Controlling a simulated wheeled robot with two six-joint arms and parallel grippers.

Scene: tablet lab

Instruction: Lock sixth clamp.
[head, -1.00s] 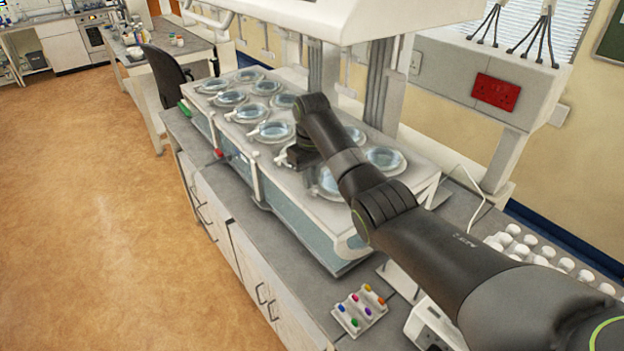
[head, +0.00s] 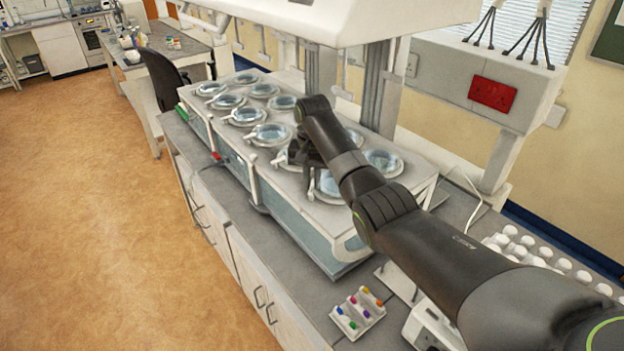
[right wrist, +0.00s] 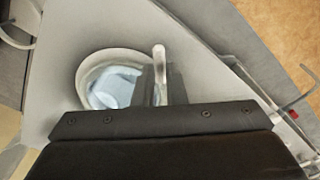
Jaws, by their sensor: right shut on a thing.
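The water bath (head: 340,218) has a pale top with two rows of round vessels, each with a clear or bluish lid and ring. Several rings have white clamp levers sticking out toward the front, such as one lever (head: 250,138) left of my right gripper. My right gripper (head: 284,160) is over the front row, its dark fingers partly hidden by my wrist. In the right wrist view, my right gripper (right wrist: 163,90) is shut on a pale clamp lever (right wrist: 160,62) beside a vessel ring (right wrist: 84,72). My left gripper is not in view.
A tray of coloured vials (head: 357,312) and rows of white caps (head: 540,255) stand on the bench to the right. A white overhead unit (head: 330,18) on grey columns (head: 372,85) hangs above the bath. The floor at left is clear.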

